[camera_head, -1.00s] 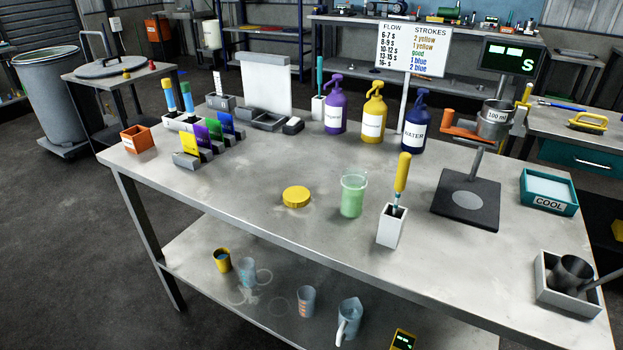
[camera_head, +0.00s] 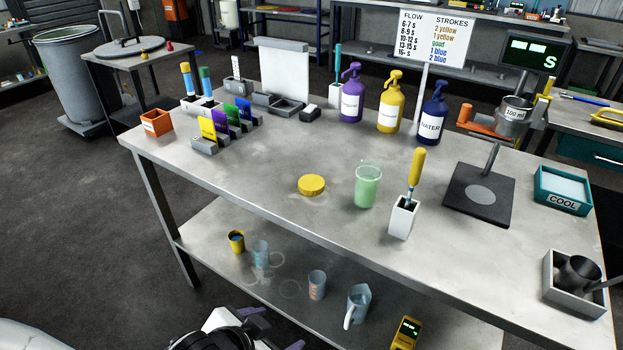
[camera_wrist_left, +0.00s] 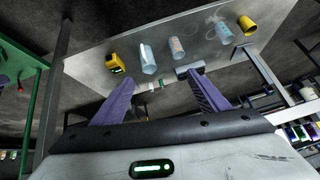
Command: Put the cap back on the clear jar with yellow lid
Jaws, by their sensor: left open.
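The clear jar (camera_head: 367,187) stands upright and open on the table with pale green contents. The round yellow lid (camera_head: 311,185) lies flat on the table to the left of the jar, apart from it. My left gripper (camera_head: 272,328) is at the bottom edge of the head view, in front of the table and well away from the lid and jar. Its two purple fingers are spread and empty, also in the left wrist view (camera_wrist_left: 158,84). The jar and lid do not show in the wrist view. My right gripper is not in view.
A white holder (camera_head: 403,218) with a yellow-handled tool stands just right of the jar. A black stand (camera_head: 480,195) is farther right. Pump bottles (camera_head: 389,108) stand behind. The lower shelf (camera_head: 205,250) holds several cups. The table left of the lid is clear.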

